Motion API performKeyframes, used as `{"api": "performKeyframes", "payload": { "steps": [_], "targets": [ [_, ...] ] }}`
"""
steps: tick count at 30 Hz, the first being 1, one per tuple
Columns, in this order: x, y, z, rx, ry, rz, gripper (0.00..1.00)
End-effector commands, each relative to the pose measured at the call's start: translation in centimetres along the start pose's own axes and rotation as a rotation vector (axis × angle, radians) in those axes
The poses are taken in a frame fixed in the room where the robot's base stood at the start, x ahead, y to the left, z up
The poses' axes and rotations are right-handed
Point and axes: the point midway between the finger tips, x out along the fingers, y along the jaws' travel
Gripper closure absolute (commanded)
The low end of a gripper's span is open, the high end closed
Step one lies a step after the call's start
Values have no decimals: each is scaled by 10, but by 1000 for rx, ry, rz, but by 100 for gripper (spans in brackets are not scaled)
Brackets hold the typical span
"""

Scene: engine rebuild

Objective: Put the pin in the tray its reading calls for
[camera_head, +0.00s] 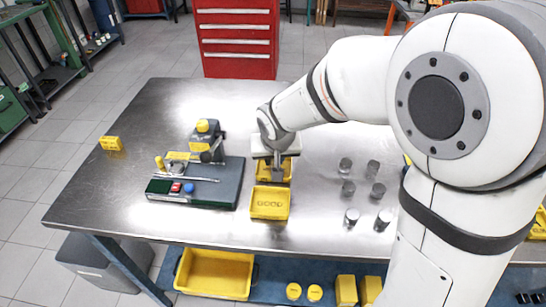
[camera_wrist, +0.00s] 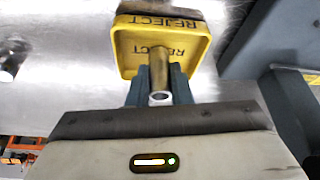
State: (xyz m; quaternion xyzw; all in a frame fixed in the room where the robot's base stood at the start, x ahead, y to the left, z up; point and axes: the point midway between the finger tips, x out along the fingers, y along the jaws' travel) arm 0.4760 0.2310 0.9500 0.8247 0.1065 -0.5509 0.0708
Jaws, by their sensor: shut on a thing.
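My gripper (camera_head: 278,172) is shut on the pin, over the rear yellow tray. In the wrist view the pin (camera_wrist: 159,72) is a hollow metal tube between the two fingers (camera_wrist: 158,88), its open end toward the camera. Behind it is the yellow tray marked REJECT (camera_wrist: 127,50); I cannot tell whether the pin touches it. In the head view the rear tray (camera_head: 262,175) is partly hidden by my gripper. A yellow tray marked GOOD (camera_head: 270,215) stands just in front of it. The measuring station (camera_head: 225,185) is to the left; its reading is not legible.
Several metal cylinders (camera_head: 348,188) stand on the steel table (camera_head: 130,180) to the right. A small yellow block (camera_head: 110,143) is at the left edge. A red drawer cabinet (camera_head: 237,40) stands behind. The table's left front is clear.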

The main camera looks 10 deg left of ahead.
Motion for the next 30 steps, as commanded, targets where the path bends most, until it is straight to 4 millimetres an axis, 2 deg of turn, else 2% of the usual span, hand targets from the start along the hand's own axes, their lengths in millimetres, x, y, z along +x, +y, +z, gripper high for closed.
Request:
{"api": "performKeyframes", "payload": {
  "steps": [4,5,12,23,26,30],
  "targets": [
    [4,0,2,0,0,0,100],
    [3,0,1,0,0,0,78],
    [2,0,1,0,0,0,59],
    [-4,0,-1,1,2,0,59],
    [-20,0,-2,1,5,0,59],
    [-51,0,-2,1,7,-1,59]
  ]
}}
